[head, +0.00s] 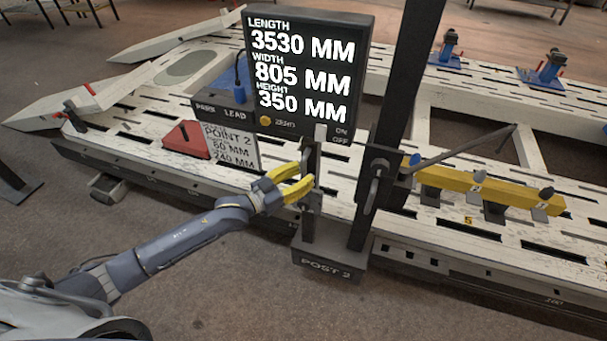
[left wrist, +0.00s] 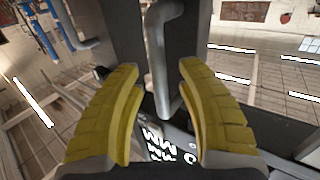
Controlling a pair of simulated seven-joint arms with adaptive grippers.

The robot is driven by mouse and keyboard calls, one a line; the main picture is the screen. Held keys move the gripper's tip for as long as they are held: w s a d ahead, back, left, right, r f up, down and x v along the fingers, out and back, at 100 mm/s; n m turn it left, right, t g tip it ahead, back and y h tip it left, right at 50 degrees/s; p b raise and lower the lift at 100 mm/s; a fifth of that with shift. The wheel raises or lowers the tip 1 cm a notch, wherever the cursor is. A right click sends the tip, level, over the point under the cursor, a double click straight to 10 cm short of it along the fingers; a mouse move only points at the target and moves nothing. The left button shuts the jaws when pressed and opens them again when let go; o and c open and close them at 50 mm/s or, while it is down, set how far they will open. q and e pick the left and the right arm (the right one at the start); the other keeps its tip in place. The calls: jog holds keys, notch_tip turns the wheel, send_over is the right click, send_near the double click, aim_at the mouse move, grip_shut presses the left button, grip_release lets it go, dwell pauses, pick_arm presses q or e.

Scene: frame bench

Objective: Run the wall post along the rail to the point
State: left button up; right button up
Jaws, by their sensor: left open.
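The wall post (head: 400,90) is a tall dark upright on a base block marked POST 2 (head: 328,262) at the front edge of the bench. A grey bent handle (head: 374,182) shows on its side. My left gripper (head: 303,181) has yellow fingers, spread open beside a narrower dark upright (head: 309,225) on the same base. In the left wrist view, a grey bent handle (left wrist: 158,55) stands between the open fingers (left wrist: 158,75), in front of a dark upright. I cannot tell whether either finger touches it. My right gripper is not in view.
A display (head: 305,70) reads length 3530, width 805 and height 350 MM. A card (head: 230,147) reads POINT 2, 60 MM, 240 MM. A red block (head: 187,139) lies left of it. A yellow bar (head: 490,190) lies right of the post on the slotted white bench (head: 130,150).

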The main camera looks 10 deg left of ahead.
pick_arm(q)
jog(key=v, duration=1.1)
jog(key=shift+s, duration=0.2)
jog(key=shift+a, duration=0.1)
